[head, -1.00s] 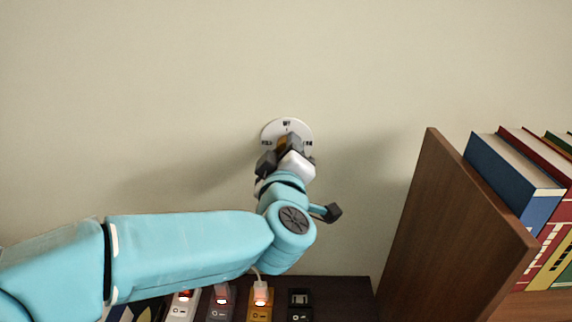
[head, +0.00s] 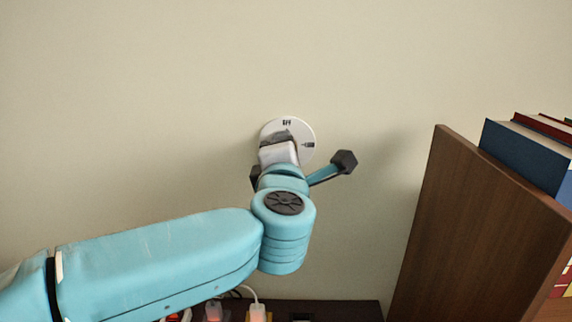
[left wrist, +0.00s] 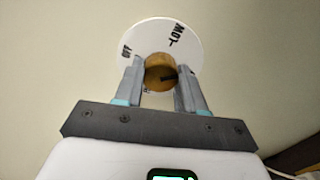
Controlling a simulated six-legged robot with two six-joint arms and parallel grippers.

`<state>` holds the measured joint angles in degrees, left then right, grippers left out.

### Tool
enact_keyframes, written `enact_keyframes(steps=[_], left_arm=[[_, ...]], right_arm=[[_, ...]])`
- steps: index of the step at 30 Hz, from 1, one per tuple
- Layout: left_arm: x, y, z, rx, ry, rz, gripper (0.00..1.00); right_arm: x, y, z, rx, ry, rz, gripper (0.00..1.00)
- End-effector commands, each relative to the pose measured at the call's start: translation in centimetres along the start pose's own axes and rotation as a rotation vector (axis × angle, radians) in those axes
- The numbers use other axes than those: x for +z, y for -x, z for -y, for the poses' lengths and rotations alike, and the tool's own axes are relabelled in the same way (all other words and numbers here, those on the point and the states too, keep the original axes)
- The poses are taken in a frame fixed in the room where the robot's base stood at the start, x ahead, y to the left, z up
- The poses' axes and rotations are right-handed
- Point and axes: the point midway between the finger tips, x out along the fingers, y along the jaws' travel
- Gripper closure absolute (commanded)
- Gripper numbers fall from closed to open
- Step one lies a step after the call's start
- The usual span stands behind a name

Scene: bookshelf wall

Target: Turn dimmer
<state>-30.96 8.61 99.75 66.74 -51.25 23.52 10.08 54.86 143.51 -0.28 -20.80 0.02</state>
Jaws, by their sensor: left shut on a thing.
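The dimmer's white round plate (head: 304,130) is fixed to the bare wall, with a label at its top and one at its right. In the left wrist view the plate (left wrist: 150,32) shows "OFF" at left and "LOW" at upper right. The brass-coloured knob (left wrist: 158,70) stands at the plate's centre. A dark mark on its face points right, roughly below "LOW". My left gripper (left wrist: 160,76) has one finger on each side of the knob and is shut on it. In the head view my gripper (head: 281,138) covers the knob. My right gripper is out of view.
A wooden bookshelf panel (head: 470,225) rises at right, with books (head: 530,150) behind it. At the bottom, lit plugs (head: 258,313) and a white cable sit on a dark surface (head: 345,311). The wall around the dimmer is clear.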

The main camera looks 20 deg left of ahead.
Motion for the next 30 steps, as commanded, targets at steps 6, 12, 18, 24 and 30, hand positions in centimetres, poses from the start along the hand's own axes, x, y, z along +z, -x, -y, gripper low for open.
enact_keyframes(steps=[6, 12, 18, 24, 30], left_arm=[[-0.2, 0.0, 0.4, 0.002, 0.208, -0.002, 0.91], [-0.2, 0.0, 0.4, 0.003, 0.397, -0.002, 0.91], [-0.1, 0.0, 0.4, 0.002, 0.573, -0.002, 0.91], [-0.1, 0.0, 0.4, 0.001, 0.715, -0.002, 0.91], [-0.1, 0.0, 0.3, 0.001, 0.811, -0.003, 0.91]], right_arm=[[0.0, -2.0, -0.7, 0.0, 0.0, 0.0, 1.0], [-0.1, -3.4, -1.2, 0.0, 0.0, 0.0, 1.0], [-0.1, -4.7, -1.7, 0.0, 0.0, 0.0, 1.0], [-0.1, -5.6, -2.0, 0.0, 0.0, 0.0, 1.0], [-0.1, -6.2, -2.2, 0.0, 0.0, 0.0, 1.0]])
